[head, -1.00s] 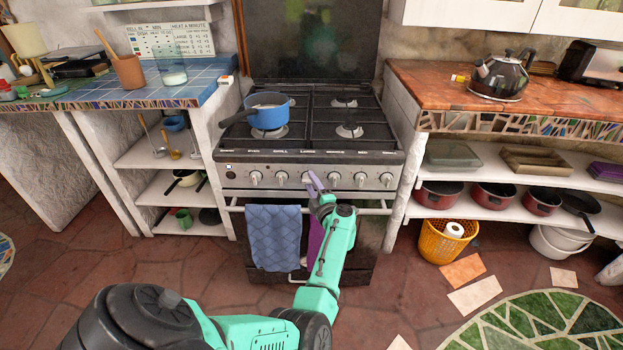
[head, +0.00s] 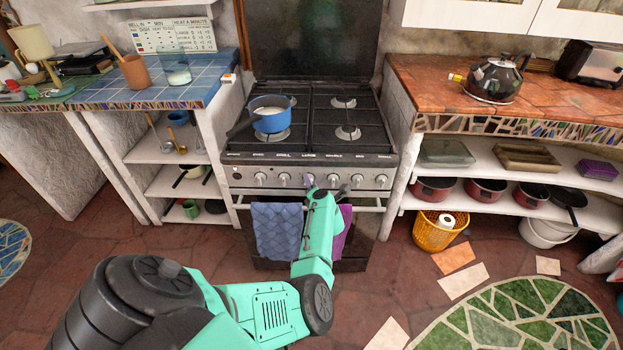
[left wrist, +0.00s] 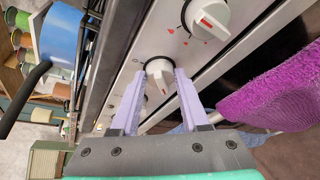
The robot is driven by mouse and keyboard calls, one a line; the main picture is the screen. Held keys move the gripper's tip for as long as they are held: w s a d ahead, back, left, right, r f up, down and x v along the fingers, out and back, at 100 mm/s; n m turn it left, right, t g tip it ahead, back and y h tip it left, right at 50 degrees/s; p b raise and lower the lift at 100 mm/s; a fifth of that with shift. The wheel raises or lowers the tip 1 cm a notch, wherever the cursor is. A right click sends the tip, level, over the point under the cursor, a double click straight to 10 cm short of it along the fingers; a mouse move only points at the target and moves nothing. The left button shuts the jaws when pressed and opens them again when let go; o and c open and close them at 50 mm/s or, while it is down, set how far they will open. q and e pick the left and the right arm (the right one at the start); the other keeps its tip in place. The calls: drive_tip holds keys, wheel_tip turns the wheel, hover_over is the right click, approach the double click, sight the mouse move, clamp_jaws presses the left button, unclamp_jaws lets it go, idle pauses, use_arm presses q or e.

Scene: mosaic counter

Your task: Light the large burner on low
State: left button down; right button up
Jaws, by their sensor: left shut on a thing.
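The stove (head: 240,170) has a row of white knobs along its front panel. My left gripper (head: 309,182) is at the knob below the label that reads LARGE, and its lilac fingers hide most of that knob. In the left wrist view the gripper (left wrist: 160,88) is shut on this knob (left wrist: 158,68), one finger on each side. The knob's red mark shows between the fingers. A neighbouring knob (left wrist: 208,18) is to the upper right. A blue pan (head: 272,121) stands over the front left burner. I see no flame. My right gripper is out of view.
A blue towel (head: 276,230) and a purple towel (head: 341,232) hang from the oven rail just below the knobs. A black kettle (head: 494,80) stands on the right counter. A yellow basket (head: 436,236) is on the floor at right.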

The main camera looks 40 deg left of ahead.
use_arm(q)
drive_tip(key=shift+n, duration=0.3)
drive_tip(key=shift+c, duration=2)
unclamp_jaws()
